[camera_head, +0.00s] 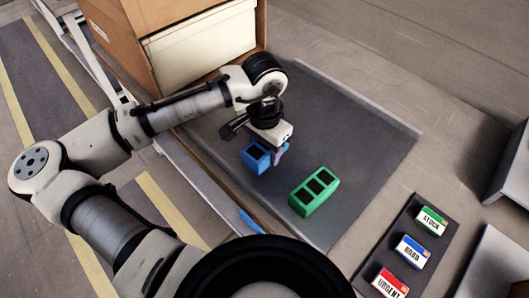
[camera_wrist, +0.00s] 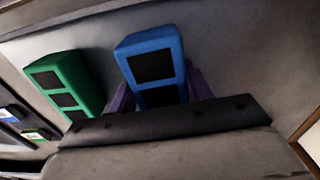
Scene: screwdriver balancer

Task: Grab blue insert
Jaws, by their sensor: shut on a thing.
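The blue insert (camera_head: 256,157) is a blue block with dark square pockets. In the head view it is at my gripper (camera_head: 270,150), over the dark grey mat. In the wrist view the blue insert (camera_wrist: 152,62) stands between the two purple fingers of my gripper (camera_wrist: 160,92), one on each side. My gripper is shut on it. Its lower end is hidden behind the gripper body in the wrist view. I cannot tell whether it is lifted off the mat.
A green insert (camera_head: 314,191) with dark pockets lies on the mat (camera_head: 365,150) to the right. Green, blue and red labelled blocks (camera_head: 411,250) sit on a dark strip at lower right. A wooden cabinet (camera_head: 130,50) stands behind the arm. The mat's right side is clear.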

